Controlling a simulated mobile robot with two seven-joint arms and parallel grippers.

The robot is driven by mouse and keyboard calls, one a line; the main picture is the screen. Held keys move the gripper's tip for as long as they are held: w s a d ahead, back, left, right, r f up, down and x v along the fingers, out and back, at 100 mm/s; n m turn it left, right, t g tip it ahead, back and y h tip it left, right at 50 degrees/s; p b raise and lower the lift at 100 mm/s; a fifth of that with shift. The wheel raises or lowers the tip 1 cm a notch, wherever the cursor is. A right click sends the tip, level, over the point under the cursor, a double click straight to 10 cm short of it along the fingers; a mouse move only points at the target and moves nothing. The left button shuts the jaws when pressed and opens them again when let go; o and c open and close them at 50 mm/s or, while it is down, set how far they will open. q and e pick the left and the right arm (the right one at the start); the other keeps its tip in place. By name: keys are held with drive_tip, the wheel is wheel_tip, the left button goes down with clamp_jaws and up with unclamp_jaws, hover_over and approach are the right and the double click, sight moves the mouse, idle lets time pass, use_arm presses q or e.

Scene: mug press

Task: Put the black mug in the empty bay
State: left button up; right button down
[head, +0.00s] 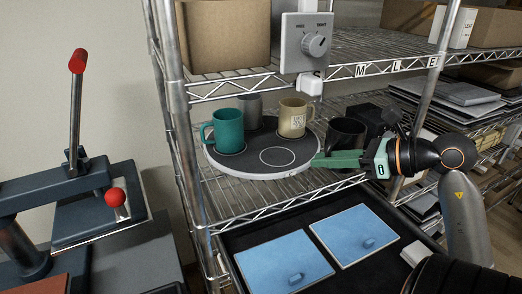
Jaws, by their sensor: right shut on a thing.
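Whether the mug's base touches anything is hidden. The empty bay (277,157) is a white circle outline at the front of the tray, left of the fingertips. My left gripper is not in view.
A teal mug (228,132), a grey mug (250,110) and a beige mug (293,118) stand on the tray around the bay. A dial box (306,44) hangs above. A drawer below holds blue panels (284,262). A press with red knobs (78,60) stands left.

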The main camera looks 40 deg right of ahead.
drive_tip(key=w+a+p, duration=0.1)
drive_tip(key=w, duration=0.3)
drive_tip(key=w+a+p, duration=0.1)
drive_tip(key=w, duration=0.4)
drive_tip(key=w+a+p, duration=0.1)
drive_tip(key=w+a, duration=0.1)
drive_tip(key=w, duration=0.3)
drive_tip(key=shift+w+r+p, duration=0.15)
drive_tip(key=shift+r+p, duration=0.1)
drive_tip(key=shift+p, duration=0.05)
drive_tip(key=shift+w+a+f, duration=0.1)
drive_tip(key=shift+w, duration=0.5)
wheel_tip(320, 180, down, 4)
drive_tip(key=shift+r+p, duration=0.2)
drive_tip(key=shift+p, duration=0.2)
drive_tip(key=shift+f, duration=0.15)
drive_tip(key=c, duration=0.9)
unclamp_jaws()
